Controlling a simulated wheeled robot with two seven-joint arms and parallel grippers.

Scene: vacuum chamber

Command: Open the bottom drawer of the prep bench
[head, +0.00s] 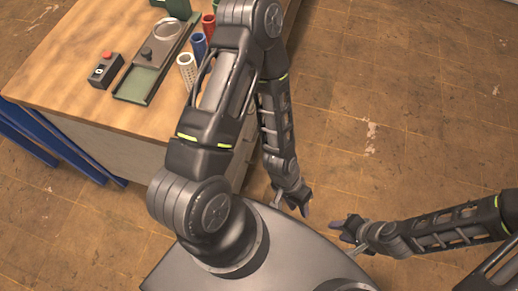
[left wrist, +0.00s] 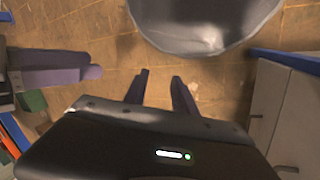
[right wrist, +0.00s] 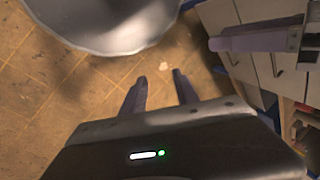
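The prep bench (head: 75,60) has a wooden top and stands at upper left in the head view, its pale front partly hidden by my left arm. Its pale drawer fronts (left wrist: 295,110) with handles show at the right of the left wrist view, and the drawer fronts (right wrist: 248,50) also show at upper right in the right wrist view. They look shut; I cannot tell which is the bottom drawer. My left gripper (head: 291,203) is open and empty, off to the side of the bench front. My right gripper (head: 349,236) is open and empty, further right, apart from the bench.
On the bench are a button box (head: 104,70), a tray fixture (head: 150,70) and several coloured cups, including a white one (head: 187,68). Blue legs (head: 60,145) stand at the left. The two grippers are close together. The tiled floor (head: 400,100) at right is clear.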

